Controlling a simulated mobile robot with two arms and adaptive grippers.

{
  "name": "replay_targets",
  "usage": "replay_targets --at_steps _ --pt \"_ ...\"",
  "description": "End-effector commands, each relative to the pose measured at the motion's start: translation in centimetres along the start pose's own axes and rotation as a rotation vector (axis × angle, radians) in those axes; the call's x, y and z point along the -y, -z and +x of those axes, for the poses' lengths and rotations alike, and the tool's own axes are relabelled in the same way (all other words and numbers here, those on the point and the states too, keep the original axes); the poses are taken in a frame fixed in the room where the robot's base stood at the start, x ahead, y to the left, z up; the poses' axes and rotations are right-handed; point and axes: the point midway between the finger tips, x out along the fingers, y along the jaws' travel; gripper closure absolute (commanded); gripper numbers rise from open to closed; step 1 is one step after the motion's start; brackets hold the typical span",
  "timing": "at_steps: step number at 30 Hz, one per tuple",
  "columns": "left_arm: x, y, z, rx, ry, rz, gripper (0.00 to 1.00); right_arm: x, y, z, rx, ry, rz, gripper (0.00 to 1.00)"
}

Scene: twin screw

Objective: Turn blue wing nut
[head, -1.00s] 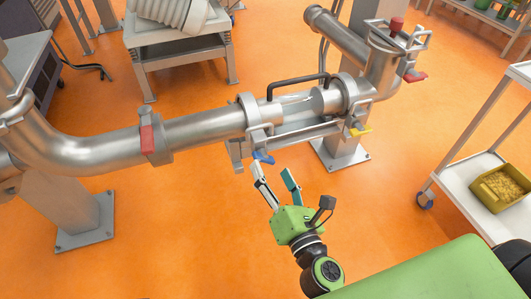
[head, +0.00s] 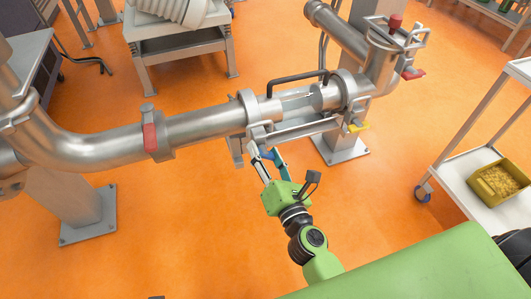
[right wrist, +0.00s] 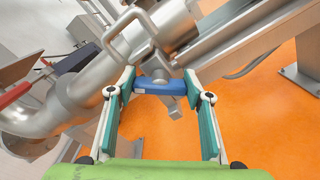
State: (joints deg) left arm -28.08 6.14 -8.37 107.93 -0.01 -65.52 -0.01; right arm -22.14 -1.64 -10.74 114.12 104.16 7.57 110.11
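The blue wing nut (right wrist: 160,87) sits on the clamp below the steel pipe. In the right wrist view it lies crosswise between the two fingers of my right gripper (right wrist: 158,90). The fingers stand on either side of it, near its two ends; I cannot tell whether they touch it. In the head view the fingertips of my right gripper (head: 264,152) are at the wing nut (head: 267,153), which they partly hide. The right gripper looks open. My left gripper is in neither view.
A yellow wing nut (head: 357,126) is further right on the pipe assembly. A red handle (head: 150,137) is on the pipe at left. A white cart (head: 452,172) with a yellow bin (head: 499,184) stands at right. The orange floor (head: 180,220) below is clear.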

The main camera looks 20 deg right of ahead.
Motion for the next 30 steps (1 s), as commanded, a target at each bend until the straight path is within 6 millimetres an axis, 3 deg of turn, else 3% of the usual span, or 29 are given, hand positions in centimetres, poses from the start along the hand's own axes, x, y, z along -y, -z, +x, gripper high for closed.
replay_targets --at_steps 14,30 --pt "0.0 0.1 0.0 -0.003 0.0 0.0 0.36 0.0 0.0 0.0 0.0 0.002 -0.061 0.75" --pt "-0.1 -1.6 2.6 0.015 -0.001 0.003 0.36 -0.2 0.0 0.0 0.0 0.0 -0.462 0.75"
